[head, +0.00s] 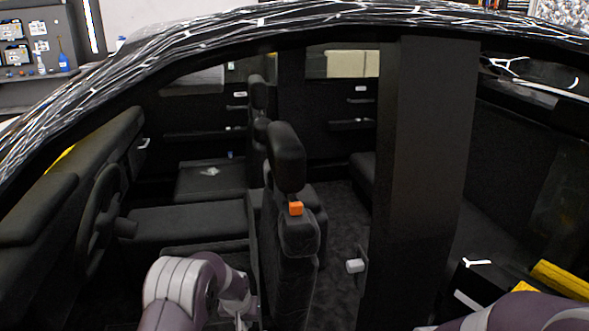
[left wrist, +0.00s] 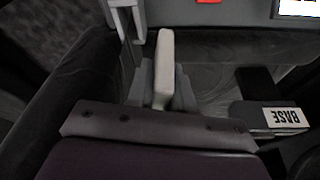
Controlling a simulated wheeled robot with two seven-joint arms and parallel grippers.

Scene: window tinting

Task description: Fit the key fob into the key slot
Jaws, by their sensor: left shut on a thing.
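In the head view only part of this gripper (head: 246,316) shows at the bottom edge, inside the car by the front seats. A dark block with a white label (left wrist: 285,117) reading BASE, upside down, lies right of the gripper. I cannot identify the key slot. My right gripper is out of view.
The steering wheel (head: 101,208) is left of my left arm. A tall front seat (head: 287,250) with an orange block (head: 295,209) stands close on the right. A thick dark pillar (head: 425,150) rises further right. A pale crumpled item (head: 210,172) lies on the far seat.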

